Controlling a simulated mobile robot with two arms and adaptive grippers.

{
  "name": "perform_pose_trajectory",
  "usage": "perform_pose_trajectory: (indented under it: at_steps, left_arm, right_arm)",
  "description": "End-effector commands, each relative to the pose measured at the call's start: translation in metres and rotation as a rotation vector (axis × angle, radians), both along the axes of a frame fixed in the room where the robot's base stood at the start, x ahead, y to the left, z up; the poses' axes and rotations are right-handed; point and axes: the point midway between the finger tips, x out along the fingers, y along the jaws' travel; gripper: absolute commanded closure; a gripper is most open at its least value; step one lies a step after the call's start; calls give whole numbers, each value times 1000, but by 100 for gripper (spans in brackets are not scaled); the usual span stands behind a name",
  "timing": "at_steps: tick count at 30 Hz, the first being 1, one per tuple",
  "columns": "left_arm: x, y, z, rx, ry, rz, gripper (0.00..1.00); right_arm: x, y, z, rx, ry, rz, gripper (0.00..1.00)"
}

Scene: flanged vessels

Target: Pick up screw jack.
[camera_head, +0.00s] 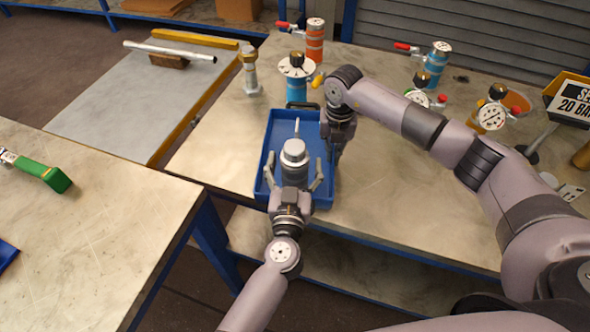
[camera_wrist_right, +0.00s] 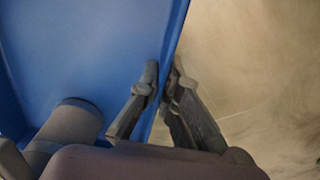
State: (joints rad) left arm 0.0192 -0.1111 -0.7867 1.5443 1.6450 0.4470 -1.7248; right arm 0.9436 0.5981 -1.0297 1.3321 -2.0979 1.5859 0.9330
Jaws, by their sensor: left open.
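A grey cylinder with a paler round top, which looks like the screw jack (camera_head: 293,155), stands upright at the blue tray (camera_head: 262,178). My left gripper (camera_head: 294,172) is open, with one finger on each side of the cylinder; I cannot tell if they touch it. My right gripper (camera_head: 335,148) is at the tray's right side. In the right wrist view its fingers (camera_wrist_right: 163,75) are close together with the tray wall (camera_wrist_right: 172,40) between them. A grey cylindrical shape (camera_wrist_right: 72,125) shows there inside the tray, partly hidden.
A brass-and-silver piece (camera_head: 249,72) and a blue flanged vessel (camera_head: 296,82) stand behind the tray. An orange vessel (camera_head: 315,42) and more vessels with red handles stand further back and right.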

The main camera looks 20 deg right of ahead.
Motion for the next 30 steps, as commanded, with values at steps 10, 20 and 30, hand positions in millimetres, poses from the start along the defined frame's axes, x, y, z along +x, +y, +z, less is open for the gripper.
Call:
perform_pose_trajectory:
  at_steps: [10, 20, 30]
  left_arm:
    - [0, 0, 0, 0, 1, 0, 32]
    - [0, 0, 0, 0, 0, 0, 54]
    - [0, 0, 0, 0, 1, 0, 77]
  right_arm:
    - [1, 0, 0, 1, -1, -1, 100]
    - [0, 0, 0, 1, -1, 0, 100]
    - [0, 0, 0, 1, -1, 0, 100]
